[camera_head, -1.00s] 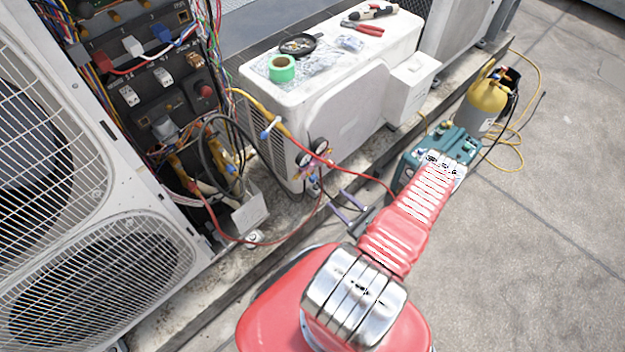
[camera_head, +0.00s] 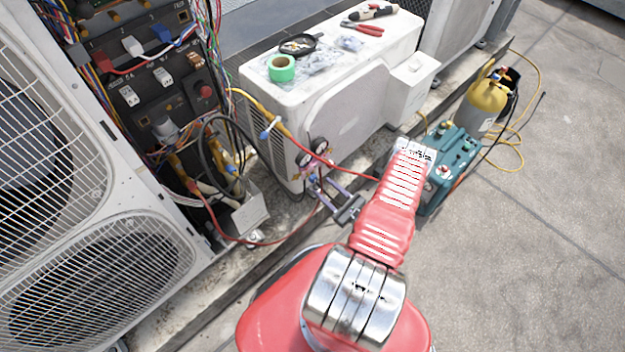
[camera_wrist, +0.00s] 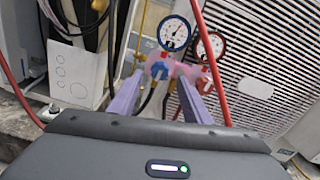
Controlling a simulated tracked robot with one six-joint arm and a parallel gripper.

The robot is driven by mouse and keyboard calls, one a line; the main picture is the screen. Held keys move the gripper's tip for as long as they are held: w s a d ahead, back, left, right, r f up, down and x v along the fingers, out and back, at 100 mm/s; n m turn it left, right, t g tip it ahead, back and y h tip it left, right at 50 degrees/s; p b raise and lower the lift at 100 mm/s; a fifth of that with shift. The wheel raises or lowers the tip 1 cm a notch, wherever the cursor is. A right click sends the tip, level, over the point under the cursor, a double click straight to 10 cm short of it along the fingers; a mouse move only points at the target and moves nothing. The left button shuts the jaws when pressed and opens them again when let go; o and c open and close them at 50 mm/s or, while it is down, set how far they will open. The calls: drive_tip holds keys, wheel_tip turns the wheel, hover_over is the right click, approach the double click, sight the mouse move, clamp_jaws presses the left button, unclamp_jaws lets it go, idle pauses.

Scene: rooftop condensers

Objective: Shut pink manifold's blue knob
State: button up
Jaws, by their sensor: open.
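The pink manifold (camera_wrist: 178,68) hangs in front of the small white condenser, with a blue-rimmed gauge (camera_wrist: 174,32) and a red-rimmed gauge (camera_wrist: 212,45) on top. Its blue knob (camera_wrist: 159,71) faces me at the left of the body in the wrist view. A red knob (camera_wrist: 204,84) is at the right. In the head view the manifold (camera_head: 311,169) is small and partly hidden. My gripper (camera_wrist: 161,82) is open, its two purple fingers pointing at the manifold. The blue knob appears between the fingertips in the wrist view; I cannot tell whether they touch it.
A red hose (camera_wrist: 212,62) runs close by the right finger. Yellow and black hoses hang around the manifold. An open electrical panel (camera_head: 150,75) with loose wires stands left. A teal pump (camera_head: 450,165) is beside my arm. The concrete at right is mostly clear.

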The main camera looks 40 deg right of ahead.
sight(315, 180)
drive_tip(key=shift+w+a, duration=0.1)
drive_tip(key=shift+w, duration=3.35)
drive_tip(key=shift+c, duration=0.2)
drive_tip(key=c, duration=0.9)
drive_tip(key=shift+a, duration=0.35)
drive_tip(key=shift+c, duration=0.5)
drive_tip(key=shift+d, duration=0.25)
